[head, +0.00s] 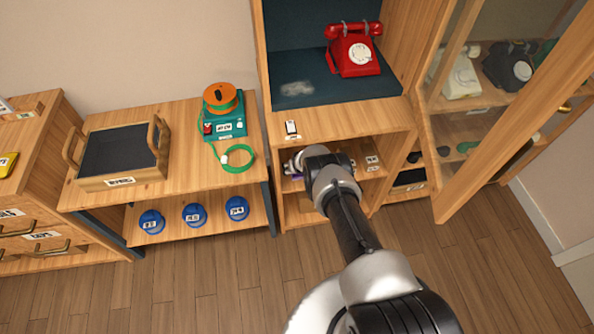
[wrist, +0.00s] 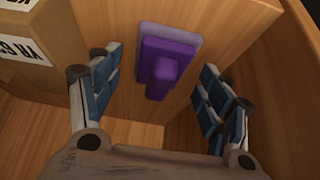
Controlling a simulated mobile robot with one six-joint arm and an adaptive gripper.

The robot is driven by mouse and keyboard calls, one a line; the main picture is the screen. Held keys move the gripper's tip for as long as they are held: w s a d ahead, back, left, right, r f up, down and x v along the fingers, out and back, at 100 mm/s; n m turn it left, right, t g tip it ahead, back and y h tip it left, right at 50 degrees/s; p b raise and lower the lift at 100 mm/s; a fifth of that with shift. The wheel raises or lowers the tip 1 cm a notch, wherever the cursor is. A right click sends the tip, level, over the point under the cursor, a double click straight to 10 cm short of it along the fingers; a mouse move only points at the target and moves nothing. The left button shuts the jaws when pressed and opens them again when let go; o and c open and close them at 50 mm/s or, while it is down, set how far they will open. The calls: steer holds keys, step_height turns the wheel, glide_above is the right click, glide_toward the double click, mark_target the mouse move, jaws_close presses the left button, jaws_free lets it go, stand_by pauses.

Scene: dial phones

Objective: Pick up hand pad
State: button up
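A purple pad with a raised grip (wrist: 168,68), which looks like the hand pad, sits against a wooden panel in the wrist view. A paler purple plate shows behind its darker front. My gripper (wrist: 161,70) is open, with one blue-padded finger on each side of the pad. Neither finger visibly touches it; the exact depth gap cannot be told. In the head view, my arm reaches into the lower shelf of the middle cabinet (head: 350,128), and my wrist hides most of the space there.
A cardboard box with a label (wrist: 38,50) stands close to the left finger. A wooden side wall (wrist: 285,60) rises at the right. In the head view, a red dial phone (head: 354,52) sits above, and an open glass door (head: 500,110) stands to the right.

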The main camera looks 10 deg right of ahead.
steer(key=c, duration=1)
steer(key=shift+r, duration=0.25)
steer(key=s+p, duration=0.9)
steer(key=s, duration=0.9)
